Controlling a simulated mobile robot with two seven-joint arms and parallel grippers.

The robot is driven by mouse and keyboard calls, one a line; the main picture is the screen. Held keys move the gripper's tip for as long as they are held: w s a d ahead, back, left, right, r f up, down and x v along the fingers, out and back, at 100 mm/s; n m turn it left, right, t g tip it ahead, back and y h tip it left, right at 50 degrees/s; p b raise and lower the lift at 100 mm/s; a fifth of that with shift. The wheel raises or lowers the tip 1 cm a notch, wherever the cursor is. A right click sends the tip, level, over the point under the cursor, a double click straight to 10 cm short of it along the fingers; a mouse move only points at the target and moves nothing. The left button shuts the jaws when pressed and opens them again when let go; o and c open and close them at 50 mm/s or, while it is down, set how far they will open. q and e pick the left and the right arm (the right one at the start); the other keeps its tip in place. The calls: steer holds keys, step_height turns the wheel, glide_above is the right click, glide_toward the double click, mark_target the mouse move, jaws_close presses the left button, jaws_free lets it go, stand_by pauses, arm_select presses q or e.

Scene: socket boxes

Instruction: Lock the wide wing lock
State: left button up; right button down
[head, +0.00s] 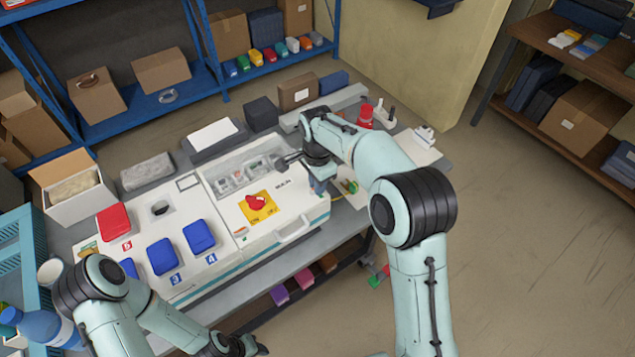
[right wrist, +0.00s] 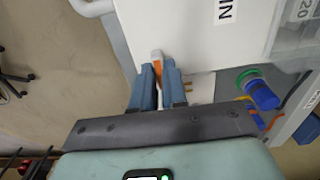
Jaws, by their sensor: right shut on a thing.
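My right gripper (head: 319,186) is at the right side of the white socket box (head: 300,213). In the right wrist view its two blue fingers (right wrist: 160,75) are shut on a small white and orange piece at the box's edge, which looks like the wing lock (right wrist: 157,57). The fingers hide most of it, so its angle cannot be told. A similar small orange piece (head: 240,232) sits on the box's front left. My left gripper (head: 240,346) is low at the bottom edge, away from the box; its finger opening is unclear.
A red switch on a yellow plate (head: 262,213) sits on the box. Red and blue lidded sockets (head: 161,256) are to its left. In the right wrist view a blue and green connector (right wrist: 260,92) lies right of the fingers.

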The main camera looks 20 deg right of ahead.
steer(key=c, duration=1.2)
jaws_free()
steer(key=shift+o, duration=0.2)
